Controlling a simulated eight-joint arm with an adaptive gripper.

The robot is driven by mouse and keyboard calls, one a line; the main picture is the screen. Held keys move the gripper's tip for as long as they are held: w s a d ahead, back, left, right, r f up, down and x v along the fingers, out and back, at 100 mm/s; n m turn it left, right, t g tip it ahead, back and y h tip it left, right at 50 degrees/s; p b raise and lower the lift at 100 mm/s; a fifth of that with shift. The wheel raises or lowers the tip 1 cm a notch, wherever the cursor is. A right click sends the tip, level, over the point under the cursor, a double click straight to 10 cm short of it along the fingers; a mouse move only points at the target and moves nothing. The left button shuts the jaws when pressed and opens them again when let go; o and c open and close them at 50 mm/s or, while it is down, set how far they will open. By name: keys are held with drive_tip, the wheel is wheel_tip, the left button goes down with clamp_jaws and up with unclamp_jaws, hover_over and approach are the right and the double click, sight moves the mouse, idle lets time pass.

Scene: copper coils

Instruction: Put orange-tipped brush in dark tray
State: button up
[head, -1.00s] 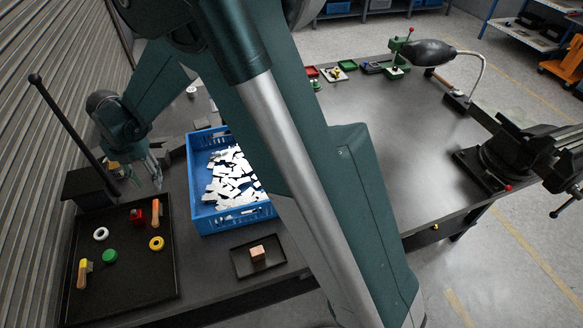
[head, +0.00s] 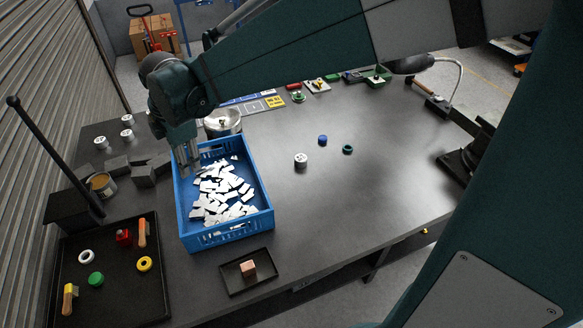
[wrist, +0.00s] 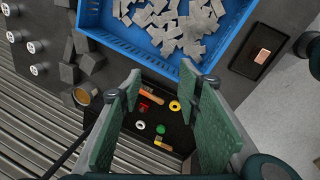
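A large dark tray (head: 125,296) lies at the left front of the bench. In it are an orange-ended brush (head: 142,232) at the right back and a yellow-headed brush (head: 70,300) at the left front. They also show in the wrist view: orange-ended brush (wrist: 158,100) and yellow-headed brush (wrist: 163,145). A smaller dark tray (head: 232,287) holds a copper-coloured block (head: 248,268). My gripper (head: 188,168) is by the blue crate's left back edge, above the bench. In the wrist view its green-padded fingers (wrist: 165,92) are apart and empty, with the large tray beyond.
A blue crate (head: 226,234) of white pieces stands behind the small tray. The large tray also holds a red part (head: 123,238), a green cap (head: 96,279) and rings. A dark post (head: 52,150) rises behind it. Grey blocks (head: 144,174) and an open can (head: 101,185) stand nearby.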

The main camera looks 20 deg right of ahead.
drive_tip(key=s+d+r+m+t, duration=0.1)
drive_tip(key=s+d+m+t, duration=0.1)
drive_tip(key=s+d+m, duration=0.9)
drive_tip(key=s+d+r+m+t+h, duration=0.1)
drive_tip(key=s+d+r+m+t, duration=0.1)
drive_tip(key=s+d+m, duration=0.9)
drive_tip(key=s+d, duration=0.1)
drive_tip(key=d, duration=0.3)
drive_tip(key=shift+r+t, duration=0.15)
drive_tip(key=shift+t, duration=0.25)
